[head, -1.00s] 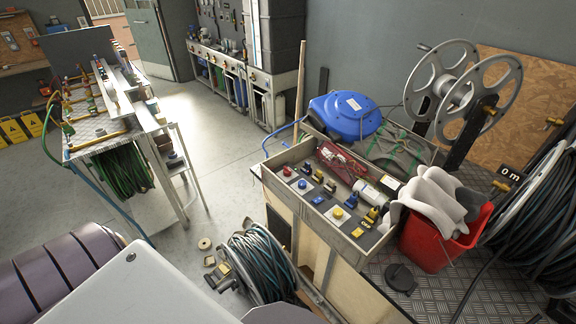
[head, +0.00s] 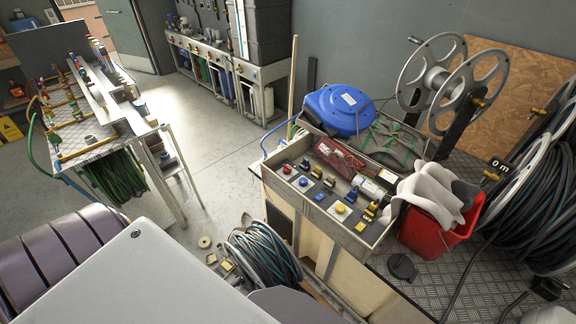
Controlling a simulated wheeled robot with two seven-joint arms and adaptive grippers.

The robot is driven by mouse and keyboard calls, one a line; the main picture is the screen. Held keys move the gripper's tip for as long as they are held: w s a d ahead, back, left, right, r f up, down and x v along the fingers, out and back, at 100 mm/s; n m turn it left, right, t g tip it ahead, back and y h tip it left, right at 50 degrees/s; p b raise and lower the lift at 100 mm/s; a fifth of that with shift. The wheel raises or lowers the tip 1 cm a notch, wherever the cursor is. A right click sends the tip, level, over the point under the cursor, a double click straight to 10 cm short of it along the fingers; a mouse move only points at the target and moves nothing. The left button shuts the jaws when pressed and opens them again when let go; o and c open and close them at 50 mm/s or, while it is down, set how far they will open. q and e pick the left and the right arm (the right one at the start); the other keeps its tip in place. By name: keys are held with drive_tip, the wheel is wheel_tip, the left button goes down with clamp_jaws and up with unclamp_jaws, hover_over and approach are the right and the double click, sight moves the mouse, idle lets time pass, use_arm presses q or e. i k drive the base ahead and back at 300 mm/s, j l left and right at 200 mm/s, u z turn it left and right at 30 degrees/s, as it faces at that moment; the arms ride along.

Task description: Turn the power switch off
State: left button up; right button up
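An open grey tray (head: 268,186) on the workbench in the middle holds a row of controls. They include a red knob (head: 287,169), a blue knob (head: 303,181) and a yellow knob (head: 340,208). Neither of my grippers is in view. Parts of my own body fill the lower left.
A blue hose reel (head: 341,108), a grey metal reel (head: 433,80) and a red bucket (head: 432,232) with a pale cloth surround the tray. A wound hose reel (head: 262,254) stands on the floor in front.

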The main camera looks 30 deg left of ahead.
sight(287, 169)
drive_tip(key=k+j+z, duration=0.1)
drive_tip(key=j+z, duration=0.15)
drive_tip(key=j, duration=0.25)
drive_tip(key=k+j+z, duration=0.2)
drive_tip(key=j, duration=0.3)
drive_tip(key=k+j+z, duration=0.1)
drive_tip(key=j+z, duration=0.15)
drive_tip(key=j, duration=0.2)
drive_tip(key=k+j+z, duration=0.2)
drive_tip(key=j, duration=0.2)
drive_tip(key=k+j+z, duration=0.25)
drive_tip(key=j, duration=0.15)
drive_tip(key=k+j+z, duration=0.25)
drive_tip(key=j, duration=0.1)
